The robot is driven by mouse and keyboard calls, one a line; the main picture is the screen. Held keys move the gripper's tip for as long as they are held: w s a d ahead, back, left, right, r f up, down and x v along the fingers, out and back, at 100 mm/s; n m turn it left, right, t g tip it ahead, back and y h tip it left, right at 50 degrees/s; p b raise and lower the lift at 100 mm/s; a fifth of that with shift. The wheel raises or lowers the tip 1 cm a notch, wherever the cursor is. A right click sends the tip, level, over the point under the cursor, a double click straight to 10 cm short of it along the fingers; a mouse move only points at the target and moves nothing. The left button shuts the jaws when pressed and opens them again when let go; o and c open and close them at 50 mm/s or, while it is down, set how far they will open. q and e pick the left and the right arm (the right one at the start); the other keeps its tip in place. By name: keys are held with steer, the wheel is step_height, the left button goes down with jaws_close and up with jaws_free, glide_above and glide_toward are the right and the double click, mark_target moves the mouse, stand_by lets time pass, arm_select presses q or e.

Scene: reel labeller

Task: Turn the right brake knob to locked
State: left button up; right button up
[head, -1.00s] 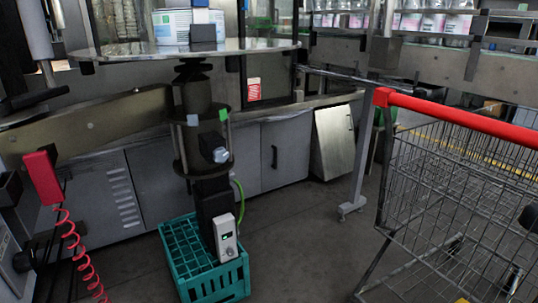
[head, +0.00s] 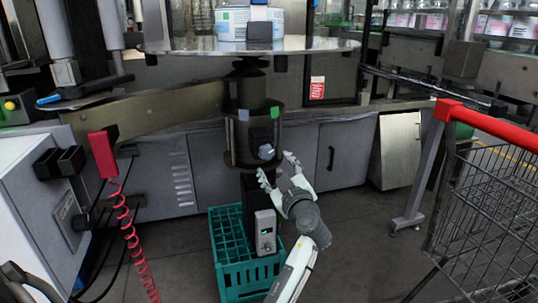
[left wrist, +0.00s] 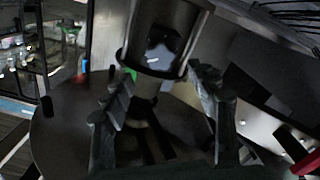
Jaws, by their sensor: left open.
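A pale grey knob (head: 266,151) sits on a dark block on the front of the black column (head: 246,92) under the round reel plate (head: 190,46). It is the only such knob I see. In the left wrist view the knob (left wrist: 158,54) lies just beyond my fingertips. My left gripper (head: 276,166) is open in the head view, its fingers just below and right of the knob. The left wrist view shows the spread fingers (left wrist: 162,80) with nothing between them. I cannot tell whether they touch the knob. My right gripper is not in view.
A green crate (head: 248,274) stands on the floor below, with a grey box with a small green display (head: 265,232) above it. A red coiled cord (head: 130,235) hangs at left. A shopping cart with a red handle (head: 490,125) stands at right. Grey cabinets (head: 345,155) line the back.

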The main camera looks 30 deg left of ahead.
mark_target(267, 154)
arm_select(q)
steer(key=p+x, duration=0.1)
steer(key=x, duration=0.5)
steer(key=shift+w+a, duration=0.1)
steer(key=shift+w+a+p, duration=0.3)
steer(key=shift+w+a, duration=0.05)
steer(key=shift+a, duration=0.05)
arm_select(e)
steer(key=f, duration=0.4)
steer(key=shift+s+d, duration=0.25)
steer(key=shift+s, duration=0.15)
arm_select(q)
steer(key=shift+f, duration=0.1)
steer(key=c, duration=1.1)
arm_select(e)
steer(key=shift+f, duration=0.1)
arm_select(q)
steer(key=shift+c, duration=0.2)
